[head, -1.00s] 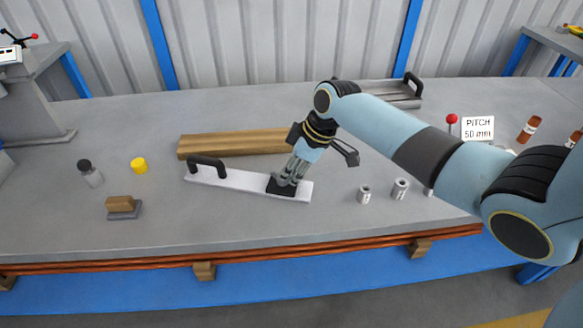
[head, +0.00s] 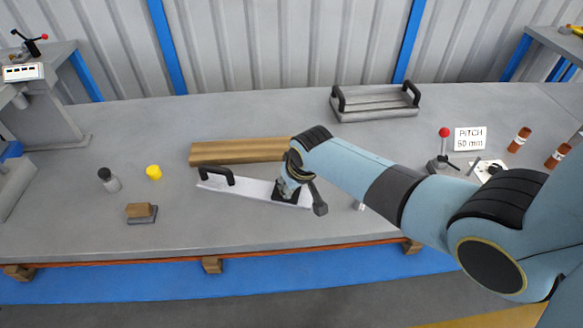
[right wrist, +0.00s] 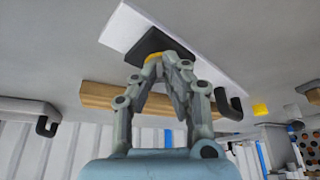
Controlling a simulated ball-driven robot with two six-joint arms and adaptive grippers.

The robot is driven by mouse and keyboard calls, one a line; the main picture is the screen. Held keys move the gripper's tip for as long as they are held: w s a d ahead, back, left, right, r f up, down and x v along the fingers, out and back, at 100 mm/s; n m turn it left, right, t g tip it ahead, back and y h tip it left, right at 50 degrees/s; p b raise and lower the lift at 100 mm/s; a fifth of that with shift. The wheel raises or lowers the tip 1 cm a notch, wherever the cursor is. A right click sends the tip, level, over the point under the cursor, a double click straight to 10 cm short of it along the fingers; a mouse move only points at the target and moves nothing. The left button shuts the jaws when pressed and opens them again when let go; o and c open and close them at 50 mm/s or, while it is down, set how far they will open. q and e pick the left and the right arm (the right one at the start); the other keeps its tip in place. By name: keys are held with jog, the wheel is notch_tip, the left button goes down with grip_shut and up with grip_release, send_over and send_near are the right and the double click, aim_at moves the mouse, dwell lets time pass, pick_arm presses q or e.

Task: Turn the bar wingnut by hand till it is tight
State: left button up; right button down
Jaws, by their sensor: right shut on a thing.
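A pale flat plate (head: 240,187) lies on the bench with a black arched handle (head: 217,174) at its left end and a black block (head: 286,194) at its right part. My right gripper (head: 285,186) reaches down to this block, and my wrist hides much of that spot in the head view. In the right wrist view my right gripper (right wrist: 164,66) has its fingertips together at the black block (right wrist: 158,42). A small yellow part, seemingly the bar wingnut (right wrist: 152,60), shows at the fingertips. How tight it sits cannot be told. My left gripper is out of view.
A wooden beam (head: 238,152) lies just behind the plate. A yellow cap (head: 154,172), a dark-topped bottle (head: 109,180) and a wooden-backed brush (head: 141,212) stand to the left. A grey tray with black handles (head: 375,112) is at the back right.

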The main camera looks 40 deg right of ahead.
jog(key=shift+a+m, duration=0.1)
jog(key=shift+m, duration=0.4)
jog(key=c, duration=1.5)
grip_release()
jog(key=shift+o, duration=0.2)
jog(key=v, duration=1.2)
jog(key=shift+a, duration=0.2)
